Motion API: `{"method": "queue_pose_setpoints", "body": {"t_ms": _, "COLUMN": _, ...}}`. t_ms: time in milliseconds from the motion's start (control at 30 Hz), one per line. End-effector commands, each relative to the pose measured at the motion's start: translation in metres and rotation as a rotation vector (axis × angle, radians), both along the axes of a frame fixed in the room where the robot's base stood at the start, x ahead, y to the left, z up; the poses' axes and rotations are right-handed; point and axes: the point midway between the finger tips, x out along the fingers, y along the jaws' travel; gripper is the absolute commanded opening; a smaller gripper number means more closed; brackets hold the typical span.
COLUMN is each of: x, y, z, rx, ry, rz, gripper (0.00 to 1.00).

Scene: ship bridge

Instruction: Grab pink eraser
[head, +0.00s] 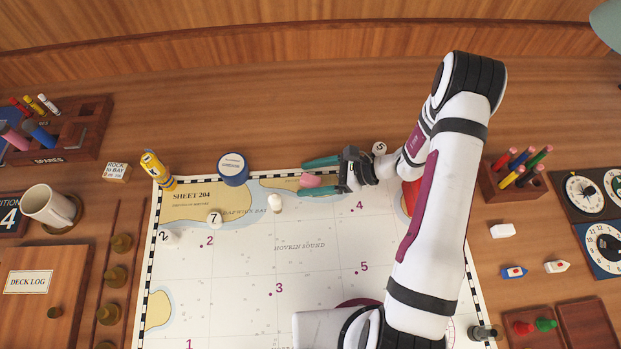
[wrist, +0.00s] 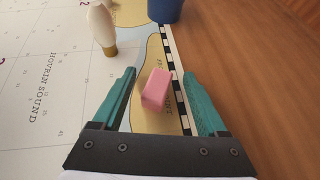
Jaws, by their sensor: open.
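The pink eraser (head: 311,181) lies on the upper edge of the sea chart (head: 240,250), on a tan land patch near the checkered border. My gripper (head: 307,178) is open, its two teal fingers on either side of the eraser. In the wrist view the eraser (wrist: 157,90) sits between the fingertips (wrist: 160,72), with a gap visible on each side. Its far end points toward the fingertips. I cannot tell from these frames how far the fingers are above the chart.
A white piece with a gold base (head: 275,203) stands left of the fingers. A blue round container (head: 233,169) stands beyond them. A pencil holder (head: 515,175) stands at right. The wood behind the chart is mostly clear.

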Motion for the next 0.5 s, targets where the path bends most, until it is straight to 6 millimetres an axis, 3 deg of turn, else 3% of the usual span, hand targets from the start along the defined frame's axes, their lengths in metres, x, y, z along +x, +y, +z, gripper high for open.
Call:
{"method": "queue_pose_setpoints", "body": {"t_ms": 167, "x": 0.0002, "y": 0.0007, "z": -0.0002, "rx": 0.0, "ry": -0.001, "rz": 0.0, "gripper": 0.76}}
{"method": "queue_pose_setpoints", "body": {"t_ms": 500, "x": 0.0002, "y": 0.0004, "z": 0.0002, "rx": 0.0, "ry": -0.001, "rz": 0.0, "gripper": 0.16}}
